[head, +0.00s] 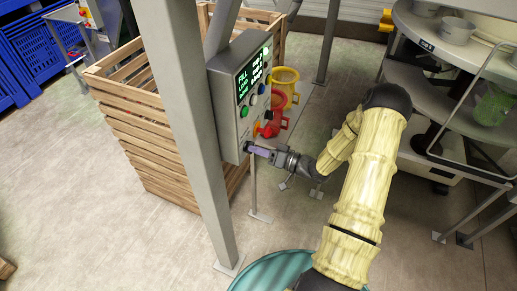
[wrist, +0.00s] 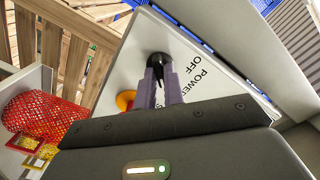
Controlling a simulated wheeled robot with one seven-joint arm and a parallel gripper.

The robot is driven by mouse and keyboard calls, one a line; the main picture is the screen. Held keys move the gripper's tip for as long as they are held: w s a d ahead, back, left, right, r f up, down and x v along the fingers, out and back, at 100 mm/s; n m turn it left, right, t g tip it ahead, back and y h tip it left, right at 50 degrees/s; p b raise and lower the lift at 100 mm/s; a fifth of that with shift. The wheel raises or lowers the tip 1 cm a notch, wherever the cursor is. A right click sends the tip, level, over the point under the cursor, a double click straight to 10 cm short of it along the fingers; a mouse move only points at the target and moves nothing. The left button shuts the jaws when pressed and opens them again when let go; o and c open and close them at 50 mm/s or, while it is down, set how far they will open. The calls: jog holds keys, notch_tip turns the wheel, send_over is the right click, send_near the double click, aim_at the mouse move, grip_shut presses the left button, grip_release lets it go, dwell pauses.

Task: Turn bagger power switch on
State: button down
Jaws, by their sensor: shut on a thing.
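The bagger control box (head: 240,95) is a grey panel mounted by a grey post, with a green-lit display and several coloured buttons. Its lower face shows in the wrist view (wrist: 135,60), with the words "POWER" and "OFF" printed on it. The power switch is a black knob (wrist: 158,62) on that face. My gripper (head: 250,148) reaches the lower edge of the box from the right. In the wrist view my gripper (wrist: 164,72) has its two purple-grey fingers shut on the black knob, one on each side. The fingers partly hide the knob and some of the lettering.
A wooden slatted crate (head: 150,150) stands behind the box and post (head: 185,120). Yellow and red baskets (head: 283,85) sit behind the box. A round grey table (head: 445,45) is at the right. Open floor (head: 110,240) lies at the lower left.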

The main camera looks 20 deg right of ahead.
jog(key=shift+m, duration=0.3)
jog(key=c, duration=1.5)
grip_release()
jog(key=shift+d, duration=0.1)
jog(key=b+v, duration=0.5)
jog(key=v, duration=1.2)
jog(key=shift+d, duration=0.2)
